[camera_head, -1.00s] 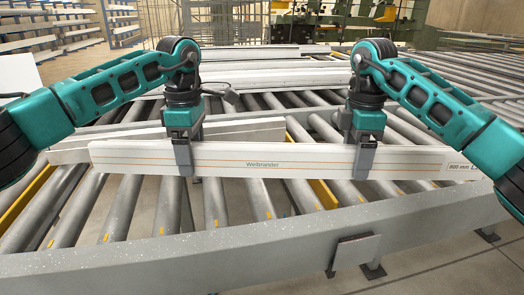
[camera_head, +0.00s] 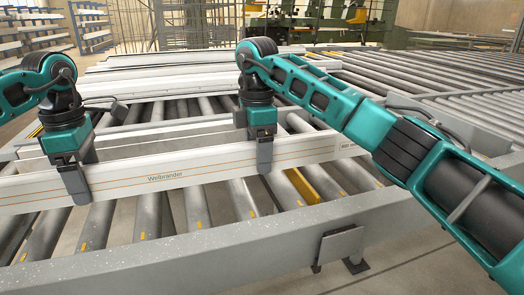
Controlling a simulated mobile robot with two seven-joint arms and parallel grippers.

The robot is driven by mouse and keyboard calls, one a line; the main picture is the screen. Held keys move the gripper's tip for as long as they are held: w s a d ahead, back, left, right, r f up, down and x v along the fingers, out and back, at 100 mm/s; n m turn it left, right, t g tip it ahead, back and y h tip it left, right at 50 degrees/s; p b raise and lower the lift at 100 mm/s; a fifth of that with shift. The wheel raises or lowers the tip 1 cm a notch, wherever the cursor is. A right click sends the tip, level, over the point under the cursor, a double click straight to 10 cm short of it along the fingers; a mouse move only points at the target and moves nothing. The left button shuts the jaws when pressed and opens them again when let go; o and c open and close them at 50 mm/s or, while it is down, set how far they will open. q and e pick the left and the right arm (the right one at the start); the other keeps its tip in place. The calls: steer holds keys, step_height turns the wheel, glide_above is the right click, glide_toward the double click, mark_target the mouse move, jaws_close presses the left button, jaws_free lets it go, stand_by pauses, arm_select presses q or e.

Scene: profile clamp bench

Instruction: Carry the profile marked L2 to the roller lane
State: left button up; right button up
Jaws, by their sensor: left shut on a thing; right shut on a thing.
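A long white profile (camera_head: 200,171) with thin orange stripes and the printed word "Weibrander" lies across the view, its left end cut off by the picture edge. Small dark print (camera_head: 349,148) near its right end is too small to read surely. My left gripper (camera_head: 76,184) is shut on the profile left of the word. My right gripper (camera_head: 264,156) is shut on it right of the word. I cannot tell whether its underside is clear of the grey rollers (camera_head: 195,208) below. Its right end is close to my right forearm.
A grey front rail (camera_head: 215,242) with a small plate (camera_head: 340,243) runs along the near side. More white profiles (camera_head: 165,76) lie stacked behind. Other roller tracks (camera_head: 440,70) spread to the right. Racks stand at the back left and green machines at the back.

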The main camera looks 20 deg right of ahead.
mark_target(100, 213)
arm_select(q)
steer(key=shift+d+f, duration=0.1)
arm_select(e)
steer(key=shift+f, duration=0.1)
stand_by(0.3)
